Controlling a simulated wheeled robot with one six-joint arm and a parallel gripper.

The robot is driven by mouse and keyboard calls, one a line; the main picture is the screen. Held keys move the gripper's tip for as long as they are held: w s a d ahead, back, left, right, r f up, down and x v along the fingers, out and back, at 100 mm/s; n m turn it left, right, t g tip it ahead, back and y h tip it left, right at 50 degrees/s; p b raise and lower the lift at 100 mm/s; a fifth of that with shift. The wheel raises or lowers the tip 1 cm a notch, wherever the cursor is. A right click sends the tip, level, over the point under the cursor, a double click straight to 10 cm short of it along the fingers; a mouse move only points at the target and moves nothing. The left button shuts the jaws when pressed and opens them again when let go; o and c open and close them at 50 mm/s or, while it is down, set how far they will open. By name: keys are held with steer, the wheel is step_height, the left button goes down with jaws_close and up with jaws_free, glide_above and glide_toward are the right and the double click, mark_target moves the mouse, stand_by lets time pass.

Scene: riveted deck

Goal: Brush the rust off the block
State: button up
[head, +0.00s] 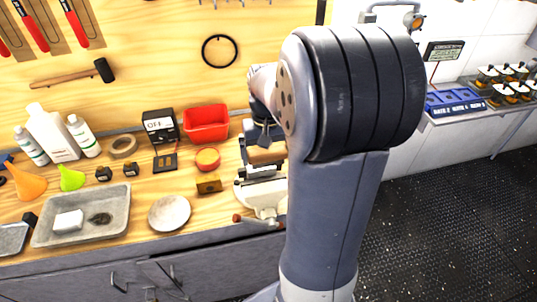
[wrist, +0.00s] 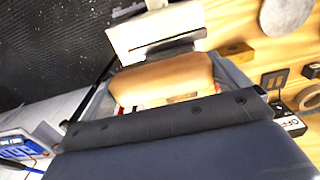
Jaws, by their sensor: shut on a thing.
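My gripper (head: 263,138) is partly hidden behind my arm in the head view. It is shut on a brush with a tan wooden back (wrist: 160,78); dark fingers show on both sides of it in the wrist view. The brush is over a pale vise (head: 262,200) at the bench's right end. A pale, flat-faced part of the vise (wrist: 152,36) shows just past the brush in the wrist view. I cannot make out the rusty block clearly, nor whether the bristles touch anything; the brush and arm cover much of the vise.
Left of the vise are a small brass-coloured block (head: 208,185), a round pale plate (head: 169,213), a red bin (head: 206,123) and a black OFF box (head: 160,125). A grey tray (head: 50,233) holds a white block. Open floor (head: 450,200) lies to the right.

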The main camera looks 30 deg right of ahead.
steer(key=shift+r+p, duration=1.65)
steer(key=shift+r, duration=0.9)
